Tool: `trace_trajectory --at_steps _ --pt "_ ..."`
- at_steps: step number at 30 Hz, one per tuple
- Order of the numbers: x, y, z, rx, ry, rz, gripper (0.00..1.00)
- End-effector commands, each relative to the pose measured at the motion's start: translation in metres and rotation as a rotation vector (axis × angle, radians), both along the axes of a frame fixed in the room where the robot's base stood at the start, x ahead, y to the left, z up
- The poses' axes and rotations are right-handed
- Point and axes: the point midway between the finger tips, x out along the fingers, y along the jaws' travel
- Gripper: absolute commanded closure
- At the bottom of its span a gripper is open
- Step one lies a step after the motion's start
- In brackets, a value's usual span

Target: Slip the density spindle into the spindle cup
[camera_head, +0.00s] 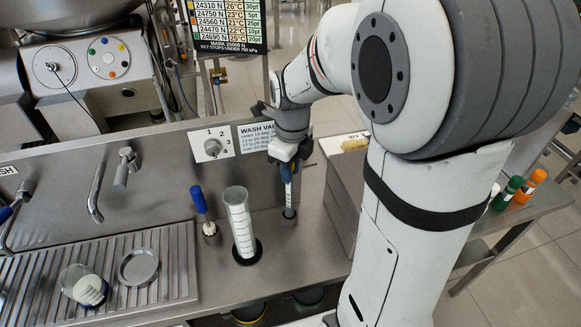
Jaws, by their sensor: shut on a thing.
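My gripper (288,168) hangs at the back of the steel bench, right of centre. It is shut on a slim upright piece with a blue upper part and a pale grey lower part, which I take to be the density spindle (289,192). Its lower end is at a small dark-rimmed cup (289,218) on the bench, probably the spindle cup. I cannot tell whether the tip is inside the cup or just above it. The gripper hides the spindle's top.
A tall graduated cylinder (242,225) on a dark foot stands left of the spindle. A blue-handled tool (201,203) leans in another small holder (211,231). A glass beaker (82,286) and a round dish (139,267) are on the ribbed drainer (180,260). A steel box stands to the right.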

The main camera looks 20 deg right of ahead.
Motion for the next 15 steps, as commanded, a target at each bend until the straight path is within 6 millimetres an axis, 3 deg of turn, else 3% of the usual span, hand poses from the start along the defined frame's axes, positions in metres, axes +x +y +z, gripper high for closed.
trace_trajectory --at_steps 5,6,15 --pt "-0.0026 -0.0005 -0.003 -0.002 0.012 0.0 1.0" --pt "-0.0025 -0.0005 -0.0031 -0.002 0.012 0.0 0.75" --pt "-0.0024 -0.0004 -0.0033 -0.002 0.012 0.0 0.53"
